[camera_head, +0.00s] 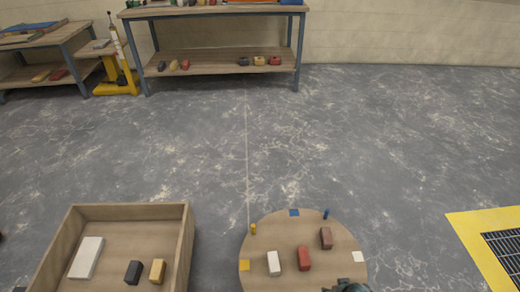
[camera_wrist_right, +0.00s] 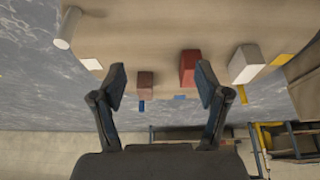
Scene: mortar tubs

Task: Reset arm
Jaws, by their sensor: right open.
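My right gripper (camera_wrist_right: 162,82) is open in the right wrist view, with nothing between its two dark fingers. In the head view only a dark part of my right gripper (camera_head: 346,286) shows at the bottom edge, by the near right rim of the round wooden top (camera_head: 288,222). A white block (camera_head: 273,263), a red block (camera_head: 304,258) and a brown block (camera_head: 326,238) stand on that top. The wrist view shows the brown block (camera_wrist_right: 145,86), red block (camera_wrist_right: 189,68) and white block (camera_wrist_right: 244,64) beyond the fingers, apart from them. My left gripper is not clearly seen.
A wooden tray (camera_head: 187,235) at lower left holds a white slab (camera_head: 87,257), a black block (camera_head: 133,272) and a yellow block (camera_head: 157,271). Small pegs and colored squares lie around the round top. A yellow-bordered grate (camera_head: 478,238) lies right. The floor beyond is clear up to a workbench (camera_head: 215,62).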

